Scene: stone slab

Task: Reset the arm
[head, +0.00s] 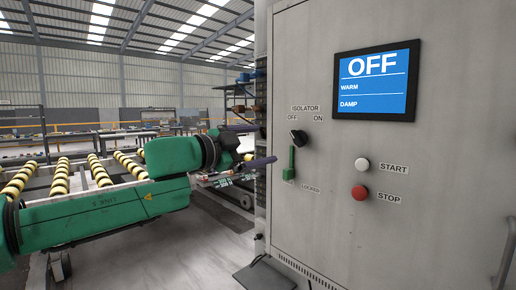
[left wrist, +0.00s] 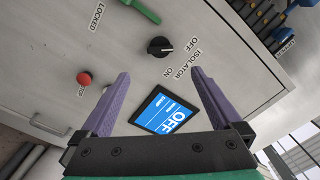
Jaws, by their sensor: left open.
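My left gripper (head: 265,143) is open and empty, with its purple fingers pointing at the grey control cabinet (head: 320,215). In the head view it is just left of the black isolator knob (head: 298,138) and the green lever (head: 290,163) below it. In the left wrist view the open fingers (left wrist: 160,73) are spread with the isolator knob (left wrist: 159,46) beyond the gap between them. The green lever (left wrist: 143,10) is at the top edge there. Nothing is between the fingers. My right gripper is not in view.
The cabinet's screen (head: 376,81) reads OFF, WARM, DAMP. A white START button (head: 362,164) sits above a red STOP button (head: 359,193). A roller conveyor (head: 95,172) stands at the left. Shelving (head: 240,97) is behind the gripper. Some grey floor (head: 190,245) is clear.

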